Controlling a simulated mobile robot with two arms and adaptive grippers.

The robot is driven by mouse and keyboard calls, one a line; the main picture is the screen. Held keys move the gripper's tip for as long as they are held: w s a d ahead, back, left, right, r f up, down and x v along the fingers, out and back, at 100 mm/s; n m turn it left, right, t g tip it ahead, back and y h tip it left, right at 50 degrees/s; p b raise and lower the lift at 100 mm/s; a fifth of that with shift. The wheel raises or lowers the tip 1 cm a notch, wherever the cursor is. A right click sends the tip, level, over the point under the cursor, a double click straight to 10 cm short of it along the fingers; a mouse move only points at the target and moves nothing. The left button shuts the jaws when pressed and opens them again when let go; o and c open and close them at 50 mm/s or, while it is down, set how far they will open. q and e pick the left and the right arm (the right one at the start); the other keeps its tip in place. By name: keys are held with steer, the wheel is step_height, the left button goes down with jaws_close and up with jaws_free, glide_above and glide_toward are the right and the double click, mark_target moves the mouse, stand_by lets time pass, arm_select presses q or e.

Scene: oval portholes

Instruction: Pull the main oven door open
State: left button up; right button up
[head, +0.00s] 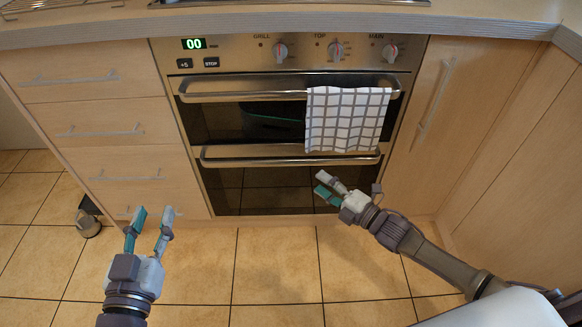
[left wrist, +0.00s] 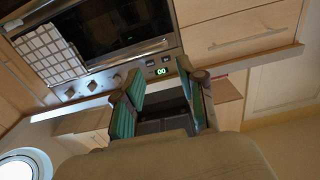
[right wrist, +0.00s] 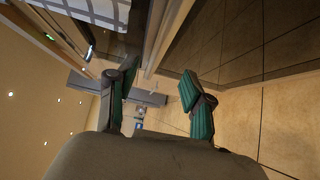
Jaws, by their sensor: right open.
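The oven has an upper door with a bar handle (head: 240,97) and a lower main door (head: 270,190) with its own bar handle (head: 250,161). Both doors look shut. My right gripper (head: 322,184) is open and empty, just below the lower handle in the head view, in front of the dark glass. In the right wrist view a metal bar (right wrist: 168,38) lies ahead between the open fingers; I cannot tell how far off it is. My left gripper (head: 154,214) is open and empty, low in front of the drawers, away from the oven.
A checked towel (head: 345,120) hangs over the upper handle and reaches down to the lower one. Drawers (head: 95,118) stand left of the oven and a cupboard door (head: 445,120) right of it. A small metal object (head: 88,222) is on the floor at left. The tiled floor (head: 270,265) in front is clear.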

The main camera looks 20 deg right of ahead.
mark_target(293, 164)
steer(key=b+x, duration=0.1)
steer(key=x, duration=0.5)
steer(key=shift+w+a+f+b, duration=0.1)
steer(key=shift+w+b, duration=0.15)
steer(key=shift+b, duration=0.1)
steer(key=b+x, duration=0.1)
steer(key=x, duration=0.4)
steer(key=shift+w, duration=0.25)
arm_select(q)
steer(key=s+r+t+h, duration=0.3)
steer(key=s+r+t, duration=0.2)
steer(key=r+t, duration=0.3)
step_height(293, 164, up, 4)
steer(key=shift+s+d+r+t+h, duration=0.1)
steer(key=shift+s+d+t+h, duration=0.1)
steer(key=shift+t+h, duration=0.15)
arm_select(e)
steer(key=shift+c, duration=0.2)
jaws_close()
